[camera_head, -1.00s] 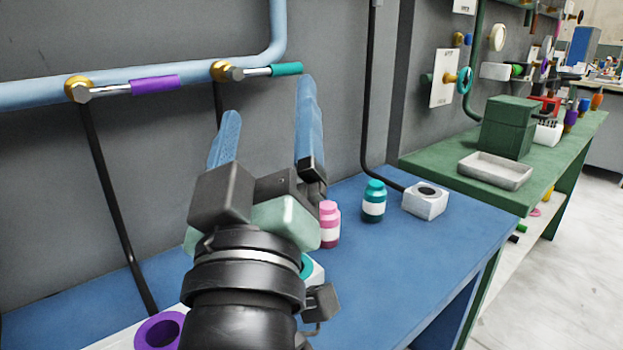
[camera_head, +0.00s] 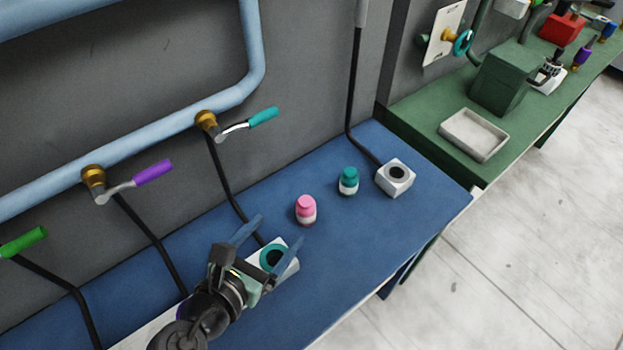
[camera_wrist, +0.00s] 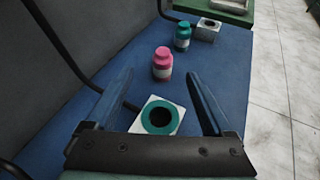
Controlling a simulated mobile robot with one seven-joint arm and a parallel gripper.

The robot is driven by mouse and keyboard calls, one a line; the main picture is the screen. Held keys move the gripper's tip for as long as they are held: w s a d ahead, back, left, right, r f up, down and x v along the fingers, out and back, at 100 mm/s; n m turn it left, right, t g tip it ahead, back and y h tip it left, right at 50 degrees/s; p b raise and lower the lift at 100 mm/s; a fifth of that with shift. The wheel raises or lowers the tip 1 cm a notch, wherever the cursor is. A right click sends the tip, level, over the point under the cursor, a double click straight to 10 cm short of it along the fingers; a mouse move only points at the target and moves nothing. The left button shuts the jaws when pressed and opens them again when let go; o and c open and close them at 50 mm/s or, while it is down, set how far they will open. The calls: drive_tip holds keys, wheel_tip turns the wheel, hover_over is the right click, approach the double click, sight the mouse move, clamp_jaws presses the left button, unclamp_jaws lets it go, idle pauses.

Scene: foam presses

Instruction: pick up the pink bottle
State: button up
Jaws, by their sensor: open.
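The pink bottle (camera_head: 306,210) with a white label band stands upright on the blue table (camera_head: 330,270). It also shows in the wrist view (camera_wrist: 162,63), ahead of my gripper and a little above the middle line between the fingers. My gripper (camera_head: 272,236) is open, with its two blue fingers apart and nothing between them. In the head view it is below and left of the bottle, apart from it. In the wrist view, a white block with a teal ring (camera_wrist: 160,116) lies below the gap between the fingers.
A teal bottle (camera_head: 348,181) stands right of the pink bottle, beside a white block with a dark hole (camera_head: 395,178). Pipes with a teal-handled valve (camera_head: 262,117) and a purple-handled valve (camera_head: 152,173) run along the wall. A black hose (camera_head: 228,185) descends behind.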

sight(303, 206)
drive_tip(key=shift+n, duration=0.4)
drive_tip(key=x, duration=0.6)
drive_tip(key=shift+d+f, duration=0.25)
drive_tip(key=shift+d, duration=0.1)
drive_tip(key=shift+x, duration=3.15)
clamp_jaws()
